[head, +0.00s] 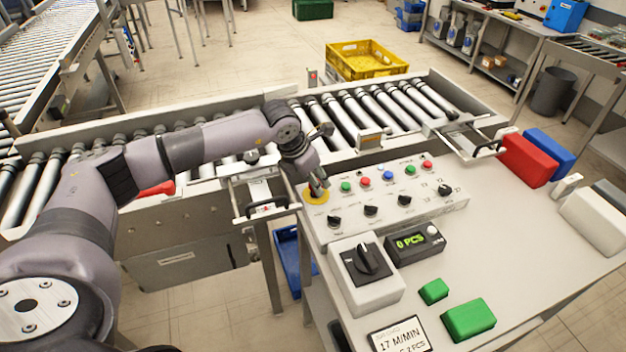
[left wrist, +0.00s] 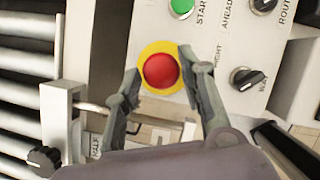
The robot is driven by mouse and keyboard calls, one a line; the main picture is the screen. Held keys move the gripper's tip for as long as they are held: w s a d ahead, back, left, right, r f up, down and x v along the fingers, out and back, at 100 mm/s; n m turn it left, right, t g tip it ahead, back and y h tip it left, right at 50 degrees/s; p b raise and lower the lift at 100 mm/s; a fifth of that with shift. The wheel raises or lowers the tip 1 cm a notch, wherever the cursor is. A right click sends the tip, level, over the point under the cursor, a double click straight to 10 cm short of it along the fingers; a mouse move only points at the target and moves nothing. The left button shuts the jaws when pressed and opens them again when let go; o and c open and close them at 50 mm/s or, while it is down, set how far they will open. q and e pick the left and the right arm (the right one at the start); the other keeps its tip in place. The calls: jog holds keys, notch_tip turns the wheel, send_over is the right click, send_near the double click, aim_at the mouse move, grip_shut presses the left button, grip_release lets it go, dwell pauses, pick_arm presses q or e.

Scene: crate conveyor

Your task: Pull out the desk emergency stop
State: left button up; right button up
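The desk emergency stop is a red mushroom button (left wrist: 161,70) on a yellow round plate. In the left wrist view it shows at the top centre, between the two fingertips of my left gripper (left wrist: 160,75). The fingers are spread to either side of the red head, with gaps between. In the head view, my left gripper (head: 316,188) points down over the yellow plate (head: 316,195) at the control panel's left end and hides the red button. My right gripper is not in view.
The control panel (head: 430,205) carries several coloured buttons and black knobs beside the stop. A roller conveyor (head: 340,115) runs behind, with a metal handle bracket (head: 262,205) close to the left. A grey box with a rotary switch (head: 366,270) stands in front.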

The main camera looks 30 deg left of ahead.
pick_arm(q)
jog(key=shift+o, duration=1.2)
jog(key=shift+s, duration=0.1)
jog(key=v, duration=1.2)
